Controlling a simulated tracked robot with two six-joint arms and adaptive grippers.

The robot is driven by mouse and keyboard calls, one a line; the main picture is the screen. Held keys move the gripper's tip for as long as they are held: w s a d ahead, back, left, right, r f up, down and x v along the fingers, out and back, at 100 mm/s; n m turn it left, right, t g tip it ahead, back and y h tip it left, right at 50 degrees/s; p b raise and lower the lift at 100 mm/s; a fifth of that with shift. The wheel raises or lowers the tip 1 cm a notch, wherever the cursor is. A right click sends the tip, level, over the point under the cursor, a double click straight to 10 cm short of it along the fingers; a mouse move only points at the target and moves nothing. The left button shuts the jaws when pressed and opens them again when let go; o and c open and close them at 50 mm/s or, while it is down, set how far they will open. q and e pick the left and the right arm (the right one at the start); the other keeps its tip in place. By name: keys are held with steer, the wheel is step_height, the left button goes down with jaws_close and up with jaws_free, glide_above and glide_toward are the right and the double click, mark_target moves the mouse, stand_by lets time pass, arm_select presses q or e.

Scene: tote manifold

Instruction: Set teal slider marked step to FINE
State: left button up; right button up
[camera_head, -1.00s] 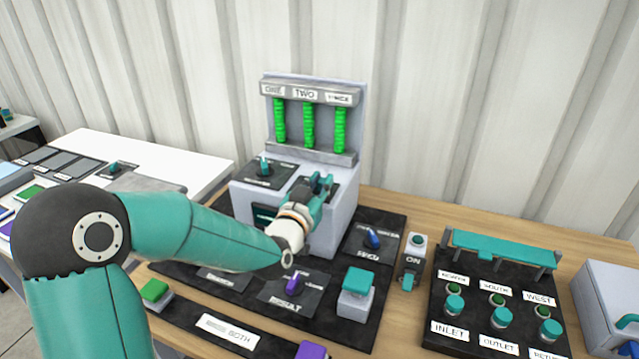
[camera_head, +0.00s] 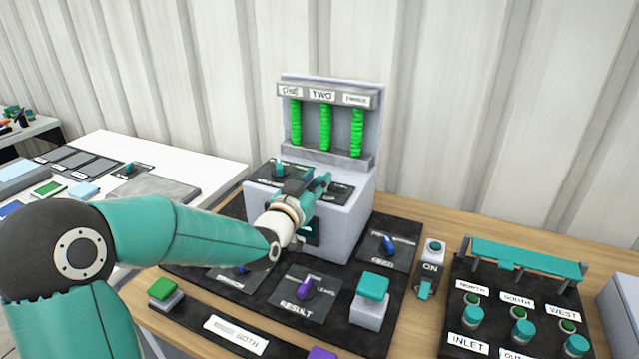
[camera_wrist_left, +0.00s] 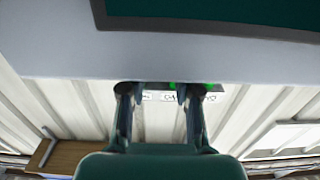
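A teal knob (camera_head: 280,168) stands up from a black plate on the left of the grey machine's top. I cannot read its label, so I cannot tell whether it is the step slider. My left gripper (camera_head: 312,186) is over the front of the machine top, to the right of this knob, and partly hides a second black plate (camera_head: 341,192). In the left wrist view its two fingers (camera_wrist_left: 156,92) are apart with nothing between them; the pale machine edge (camera_wrist_left: 200,66) lies just beyond the tips. My right gripper is out of view.
The grey machine (camera_head: 345,226) has a raised back with three green columns. A purple knob (camera_head: 304,288), a blue knob (camera_head: 389,245) and a teal block button (camera_head: 373,288) are in front. Valves (camera_head: 522,331) stand at right. Another teal knob (camera_head: 128,168) is on the white table.

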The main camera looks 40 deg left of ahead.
arm_select(q)
steer(key=shift+o, duration=0.6)
steer(key=v, duration=1.2)
steer(key=shift+f, duration=0.15)
